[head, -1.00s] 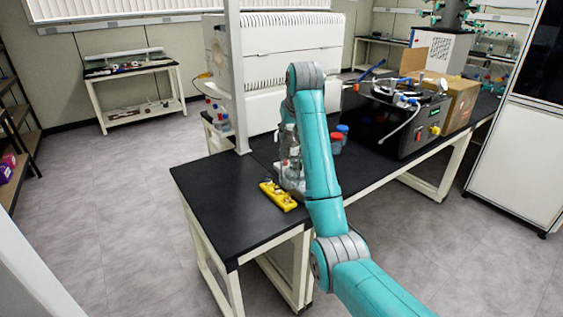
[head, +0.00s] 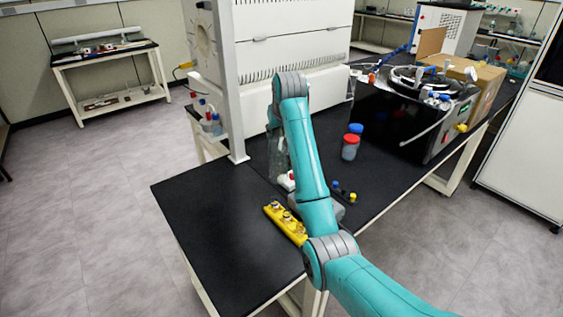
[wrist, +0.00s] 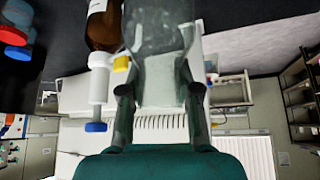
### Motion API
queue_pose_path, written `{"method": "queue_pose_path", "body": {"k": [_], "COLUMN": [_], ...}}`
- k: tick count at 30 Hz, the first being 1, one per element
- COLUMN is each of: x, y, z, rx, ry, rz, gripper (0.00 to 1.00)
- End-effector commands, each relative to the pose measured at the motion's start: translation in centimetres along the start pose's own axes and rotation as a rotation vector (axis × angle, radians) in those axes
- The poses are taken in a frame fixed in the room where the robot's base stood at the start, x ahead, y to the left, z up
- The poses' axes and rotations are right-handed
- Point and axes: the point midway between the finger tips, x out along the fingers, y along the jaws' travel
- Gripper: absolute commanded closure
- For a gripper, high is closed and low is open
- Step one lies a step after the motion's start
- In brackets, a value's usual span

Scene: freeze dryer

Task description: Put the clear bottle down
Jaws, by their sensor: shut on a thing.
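The clear bottle (wrist: 160,28) is held between the two fingers of my gripper (wrist: 160,95) in the wrist view. The fingers press on its two sides. In the head view the clear bottle (head: 277,150) shows only in part, left of my teal arm, over the black bench top (head: 215,215). My arm hides most of the gripper there. I cannot tell whether the bottle's base touches the bench.
A yellow block (head: 285,222) lies on the bench in front of the bottle. A red-capped container (head: 350,147) and a blue-capped one stand to the right. A brown bottle (wrist: 103,25) is close beside the clear one. The bench's left front is clear.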

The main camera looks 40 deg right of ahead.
Motion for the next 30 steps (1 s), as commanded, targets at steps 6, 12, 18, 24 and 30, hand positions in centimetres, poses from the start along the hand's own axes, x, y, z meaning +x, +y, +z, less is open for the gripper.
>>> {"method": "queue_pose_path", "body": {"k": [6,12,18,24,30], "x": [3.1,4.5,6.7,6.9,7.0], "y": [0.0,0.0,0.0,0.0,0.0], "z": [2.1,3.0,4.4,4.5,4.6], "rx": [0.0,0.0,0.0,0.0,0.0], "ry": [-0.002,0.0,0.0,0.002,0.0], "rz": [0.0,0.0,0.0,0.0,0.0], "gripper": [1.0,1.0,1.0,1.0,0.56]}}
